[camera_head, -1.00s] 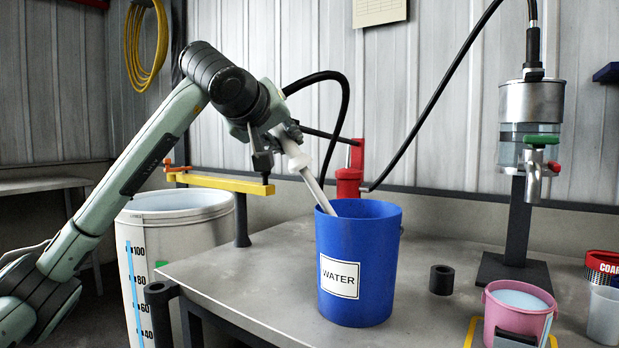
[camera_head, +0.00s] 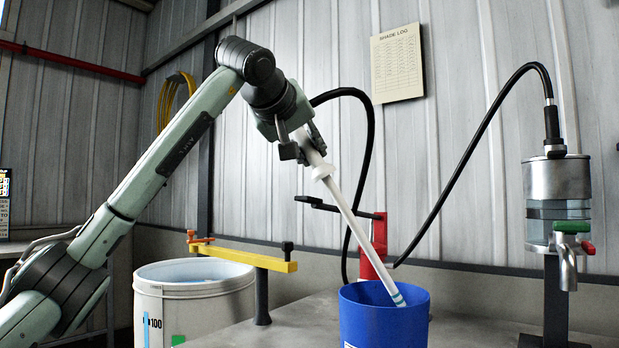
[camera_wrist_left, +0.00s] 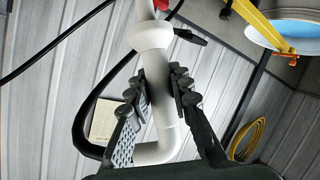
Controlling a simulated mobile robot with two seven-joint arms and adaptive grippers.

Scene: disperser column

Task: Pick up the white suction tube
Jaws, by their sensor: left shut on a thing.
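The white suction tube (camera_head: 345,207) is a long thin pipe with a collar near its top and pale blue bands near its lower end. My left gripper (camera_head: 303,145) is shut on its upper part, and the tube hangs tilted, lower end to the right. Its lower tip is at the mouth of the blue bucket (camera_head: 385,325); whether it is just inside the rim I cannot tell. In the left wrist view the tube (camera_wrist_left: 157,85) passes between the fingers of the gripper (camera_wrist_left: 160,92) and bends below them. My right gripper is not in view.
A red post (camera_head: 374,255) with a black arm stands behind the bucket. A yellow bar (camera_head: 243,255) on a dark post is to the left, by a large white drum (camera_head: 190,305). A metal disperser column (camera_head: 557,200) with a tap stands at right. A black hose loops behind the tube.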

